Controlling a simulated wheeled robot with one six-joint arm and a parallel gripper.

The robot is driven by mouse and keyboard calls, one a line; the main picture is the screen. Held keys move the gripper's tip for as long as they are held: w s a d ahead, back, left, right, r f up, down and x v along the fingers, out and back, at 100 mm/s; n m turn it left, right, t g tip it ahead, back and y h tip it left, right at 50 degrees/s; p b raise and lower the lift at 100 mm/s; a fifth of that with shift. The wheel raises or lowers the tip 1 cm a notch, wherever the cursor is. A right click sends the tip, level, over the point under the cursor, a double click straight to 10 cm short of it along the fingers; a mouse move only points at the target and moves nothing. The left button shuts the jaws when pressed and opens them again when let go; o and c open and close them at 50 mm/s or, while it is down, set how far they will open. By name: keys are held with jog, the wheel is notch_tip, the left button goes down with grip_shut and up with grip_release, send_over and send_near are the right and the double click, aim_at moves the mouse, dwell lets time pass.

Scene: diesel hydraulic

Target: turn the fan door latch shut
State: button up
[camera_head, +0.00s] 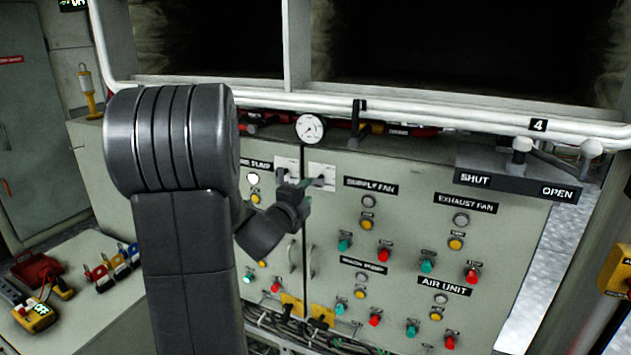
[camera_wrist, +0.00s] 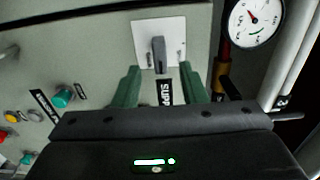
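The fan door latch is a grey lever (camera_wrist: 158,55) on a white plate (camera_wrist: 173,33), straight ahead of my gripper in the wrist view. Its plate also shows in the head view (camera_head: 322,171), at the upper corner of the supply fan door, where the lever lies roughly level. My gripper (camera_wrist: 160,76) is open. Its two green fingers stand apart on either side of the lever, with visible gaps; I cannot tell how deep the lever sits between them. In the head view my gripper (camera_head: 306,187) is close to the plate and partly covers the latch.
A second latch plate (camera_head: 287,167) is just left, across the door seam. A pressure gauge (camera_head: 310,128) and a white pipe (camera_head: 400,113) run above. Buttons such as the teal one (camera_head: 344,244) dot the panel. A SHUT/OPEN label bar (camera_head: 515,186) sticks out at right.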

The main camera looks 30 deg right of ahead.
aim_at(314, 185)
jog(key=p+x, duration=0.1)
jog(key=x, duration=0.5)
jog(key=shift+w+d, duration=0.25)
grip_shut()
